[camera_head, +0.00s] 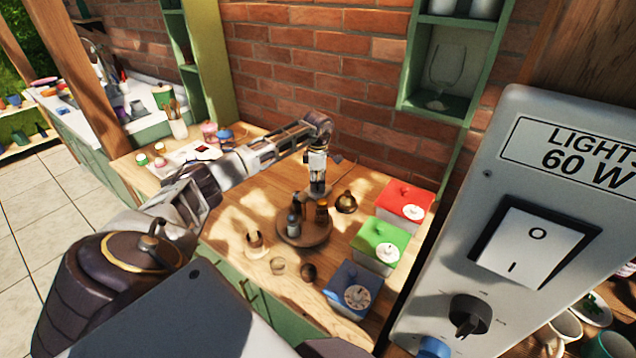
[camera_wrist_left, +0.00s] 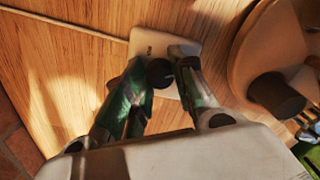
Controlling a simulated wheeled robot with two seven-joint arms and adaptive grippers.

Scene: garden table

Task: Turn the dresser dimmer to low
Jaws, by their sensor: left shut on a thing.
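The dresser dimmer shows in the left wrist view as a small pale plate (camera_wrist_left: 150,42) with a round dark knob (camera_wrist_left: 160,73), lying on the wooden top. A thin pale cord runs to the plate from the left. My left gripper (camera_head: 318,188) reaches down to the back of the dresser top (camera_head: 258,192) in the head view, hiding the dimmer there. In the wrist view the left gripper (camera_wrist_left: 161,68) has a finger on each side of the knob and is shut on it. The plate's marking is too small to read. My right gripper is not in view.
A round wooden tray (camera_head: 304,236) with small bottles stands just in front of the gripper. Red (camera_head: 405,197), green (camera_head: 380,240) and blue (camera_head: 354,285) boxes line the dresser's right side. A large grey panel (camera_head: 480,215) marked "LIGHT 60 W" fills the right foreground.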

